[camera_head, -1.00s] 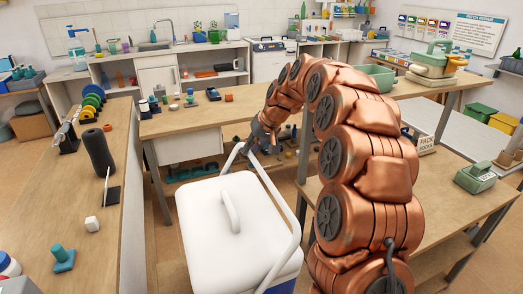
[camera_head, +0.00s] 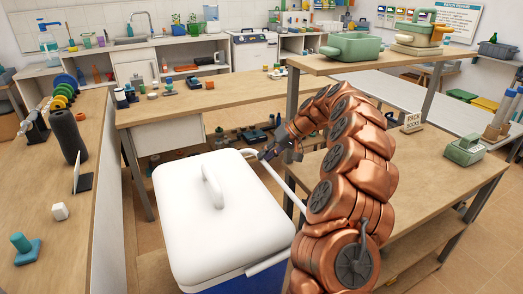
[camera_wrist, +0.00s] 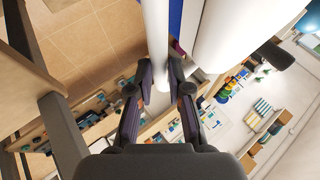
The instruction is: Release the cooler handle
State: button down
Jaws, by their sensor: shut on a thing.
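The cooler has a white lid (camera_head: 190,225) and a blue body (camera_head: 235,285), and it stands below and left of my arm. Its white bail handle (camera_head: 284,181) is swung down toward the right side, low and close to the lid's edge. My gripper (camera_head: 270,155) is at the handle's far corner. In the wrist view, my gripper (camera_wrist: 161,76) has its two dark fingers closed around the white handle bar (camera_wrist: 156,30), with the white lid (camera_wrist: 230,35) beside it. My arm hides part of the cooler's right side.
A wooden bench (camera_head: 60,200) runs along the left, holding a dark roller and small blocks. A wooden table (camera_head: 200,100) stands behind the cooler. A workbench (camera_head: 425,190) with a raised shelf (camera_head: 385,62) and green containers stands right of my arm.

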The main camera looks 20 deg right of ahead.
jog(key=f, duration=0.1)
jog(key=f+b, duration=0.1)
jog(key=f, duration=0.1)
jog(key=f+b, duration=0.1)
jog(key=f, duration=0.1)
jog(key=shift+s+d, duration=0.15)
jog(key=shift+d, duration=0.25)
jog(key=c, duration=1.1)
grip_release()
jog(key=shift+r, duration=0.15)
jog(key=shift+r+y, duration=0.15)
jog(key=shift+y, duration=0.15)
jog(key=v, duration=1.1)
jog(key=shift+d+r, duration=0.25)
